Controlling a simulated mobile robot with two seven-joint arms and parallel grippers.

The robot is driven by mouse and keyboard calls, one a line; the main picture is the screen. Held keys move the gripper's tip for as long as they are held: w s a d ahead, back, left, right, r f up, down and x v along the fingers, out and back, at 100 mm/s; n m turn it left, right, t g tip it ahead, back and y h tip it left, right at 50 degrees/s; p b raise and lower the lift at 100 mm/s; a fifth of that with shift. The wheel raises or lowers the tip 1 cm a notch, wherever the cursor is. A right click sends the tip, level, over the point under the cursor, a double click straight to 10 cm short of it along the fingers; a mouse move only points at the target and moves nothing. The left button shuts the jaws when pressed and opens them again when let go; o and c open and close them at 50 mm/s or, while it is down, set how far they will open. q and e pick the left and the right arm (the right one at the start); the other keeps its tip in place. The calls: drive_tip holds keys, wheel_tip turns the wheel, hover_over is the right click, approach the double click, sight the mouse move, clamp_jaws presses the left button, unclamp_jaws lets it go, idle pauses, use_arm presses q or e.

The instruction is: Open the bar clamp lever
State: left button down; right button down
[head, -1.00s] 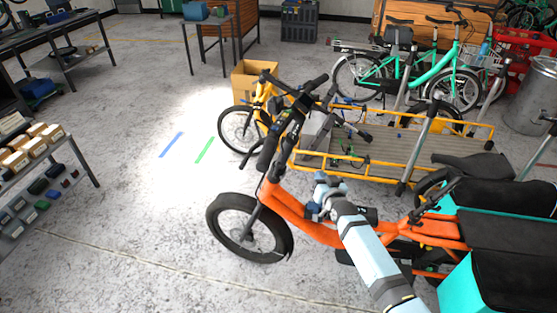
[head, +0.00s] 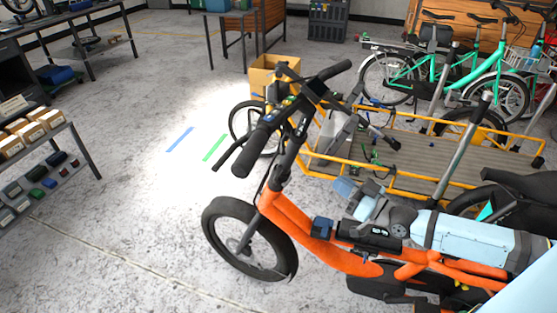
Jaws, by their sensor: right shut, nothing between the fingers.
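My right gripper (head: 352,195) is light blue and grey. It is over the orange cargo bike (head: 290,220), just above its low frame tube, shut with nothing visible in it. Close below it on the frame is a small dark blue block (head: 322,228), with a black elongated part (head: 368,236) to its right. I cannot tell whether these belong to the bar clamp, and I cannot make out a clamp lever. My right forearm hides part of the bike behind the gripper. My left gripper is out of view.
The bike's handlebar (head: 330,75) rises to the left of my gripper. Behind stands a yellow cargo bike with a flat bed (head: 440,155). A shelf (head: 45,150) with small boxes is at the far left. The floor between is open.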

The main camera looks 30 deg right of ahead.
drive_tip(key=a+x, duration=0.1)
drive_tip(key=x, duration=1.3)
drive_tip(key=shift+a+y, duration=0.15)
drive_tip(key=shift+y, duration=0.15)
drive_tip(key=shift+s, duration=0.2)
